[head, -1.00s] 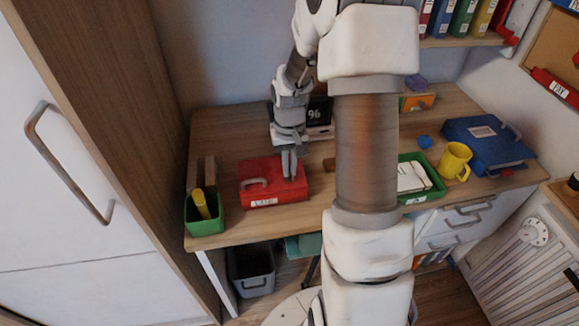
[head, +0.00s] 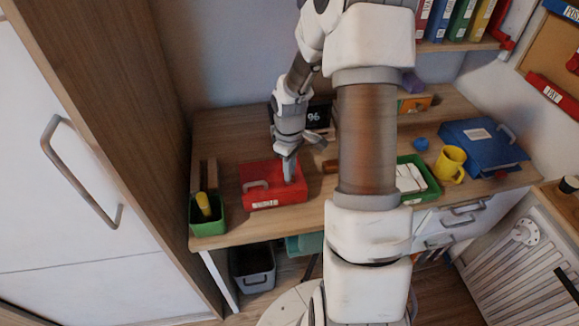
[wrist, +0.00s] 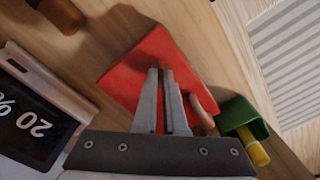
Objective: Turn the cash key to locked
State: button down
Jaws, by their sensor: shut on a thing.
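The red cash box (head: 262,190) sits on the wooden desk, with a grey handle on its top and a small label on its front. It also shows in the wrist view (wrist: 130,82). My gripper (head: 289,178) points down at the right part of the box's top. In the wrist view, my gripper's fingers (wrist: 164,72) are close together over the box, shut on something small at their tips. I take it to be the cash key, which is mostly hidden between the fingers. The way the key is turned cannot be told.
A green pen holder (head: 208,222) with a yellow item stands left of the box. A dark display (head: 318,115) stands behind. A green tray (head: 420,178), a yellow mug (head: 451,163) and a blue case (head: 484,145) lie to the right. A tall cabinet (head: 80,180) borders the left.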

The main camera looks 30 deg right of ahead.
jog(key=n+p, duration=0.2)
jog(key=n, duration=0.2)
jog(key=shift+r+n, duration=0.15)
jog(key=shift+n, duration=0.15)
jog(key=shift+n+p, duration=1.3)
jog(key=shift+n, duration=0.7)
jog(key=c, duration=1)
grip_release()
notch_tip(320, 180, up, 17)
jog(key=p, duration=0.2)
jog(key=shift+p, duration=0.4)
jog(key=shift+r, duration=0.1)
